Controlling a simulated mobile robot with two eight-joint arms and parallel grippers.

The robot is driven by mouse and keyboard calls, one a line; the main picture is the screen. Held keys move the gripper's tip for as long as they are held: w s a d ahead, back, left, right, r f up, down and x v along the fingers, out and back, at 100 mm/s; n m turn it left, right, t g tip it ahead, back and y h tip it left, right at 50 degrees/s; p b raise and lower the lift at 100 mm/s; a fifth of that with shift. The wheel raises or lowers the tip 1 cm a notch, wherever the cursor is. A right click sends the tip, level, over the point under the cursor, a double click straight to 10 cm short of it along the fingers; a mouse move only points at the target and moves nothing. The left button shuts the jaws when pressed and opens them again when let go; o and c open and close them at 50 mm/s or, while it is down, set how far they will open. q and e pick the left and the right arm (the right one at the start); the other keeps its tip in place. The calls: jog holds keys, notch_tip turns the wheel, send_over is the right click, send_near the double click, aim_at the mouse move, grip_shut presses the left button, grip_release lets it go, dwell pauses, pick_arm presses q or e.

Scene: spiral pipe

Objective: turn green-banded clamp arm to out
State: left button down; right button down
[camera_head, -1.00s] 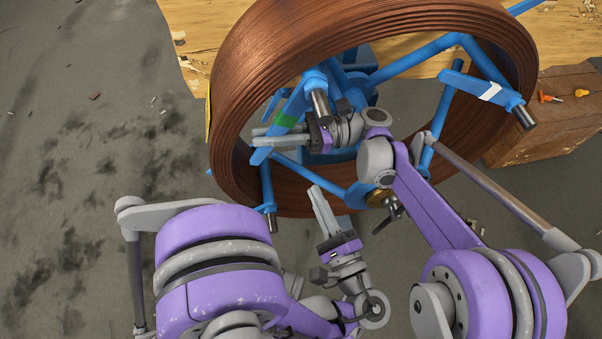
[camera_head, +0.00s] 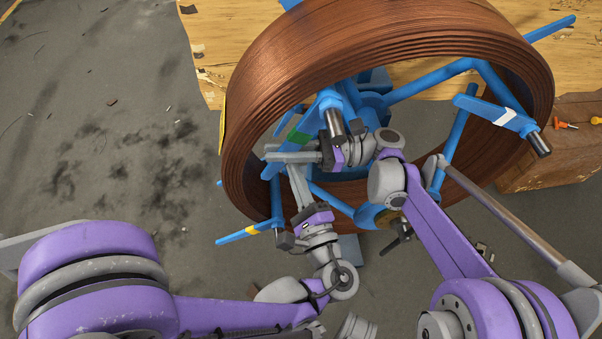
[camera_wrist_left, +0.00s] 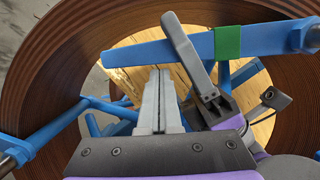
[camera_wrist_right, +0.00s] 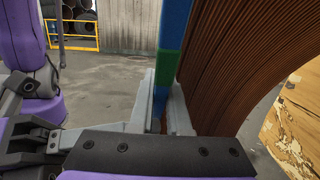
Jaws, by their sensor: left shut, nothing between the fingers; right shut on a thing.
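The green-banded clamp arm is a blue bar with a green band (camera_head: 299,136), inside the near part of the copper pipe coil (camera_head: 290,60). Its green band also shows in the left wrist view (camera_wrist_left: 228,42). My right gripper (camera_head: 285,157) is shut on the bar's free end; the right wrist view shows the bar between the fingers (camera_wrist_right: 162,105), just below the green band. My left gripper (camera_head: 296,172) is shut and empty, just below the right gripper. In the left wrist view its fingers (camera_wrist_left: 160,85) point toward the bar, with a right gripper finger (camera_wrist_left: 187,50) crossing beside them.
A wooden box (camera_head: 560,155) with orange and yellow tools stands at the right. Bare floor (camera_head: 120,90) is at the left.

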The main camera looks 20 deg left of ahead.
pick_arm(q)
jog(key=shift+s+a+r+m, duration=0.2)
jog(key=shift+s+a+r, duration=0.05)
jog(key=shift+a, duration=0.2)
jog(key=shift+s+a+r+m, duration=0.2)
jog(key=shift+s+a+r, duration=0.05)
jog(key=shift+a, duration=0.15)
jog(key=shift+d, duration=0.1)
pick_arm(e)
jog(key=c, duration=0.9)
grip_release()
